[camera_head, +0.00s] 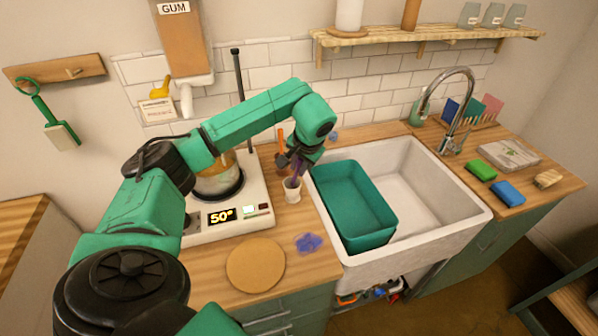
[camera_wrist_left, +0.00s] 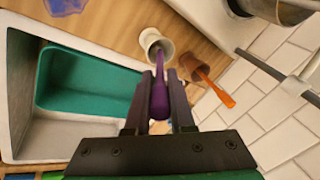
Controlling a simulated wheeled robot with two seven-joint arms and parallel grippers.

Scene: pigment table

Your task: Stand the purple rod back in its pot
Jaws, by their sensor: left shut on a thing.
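My left gripper (camera_head: 296,166) is shut on the purple rod (camera_wrist_left: 160,98), which shows between its fingers in the left wrist view (camera_wrist_left: 161,84). In the head view the rod's lower part (camera_head: 293,181) is at the mouth of a small white pot (camera_head: 292,194) on the wooden counter. In the left wrist view the white pot (camera_wrist_left: 149,38) is just beyond the fingertips, with the rod's far end at its opening. How deep the rod sits in it I cannot tell. My right gripper is not in view.
A brown pot with an orange rod (camera_wrist_left: 218,92) stands close beside the white pot. A hot plate reading 50° (camera_head: 226,232) is to the left, a teal basin (camera_head: 352,188) in the sink to the right. A purple patch (camera_head: 308,242) and a round board (camera_head: 255,266) are in front.

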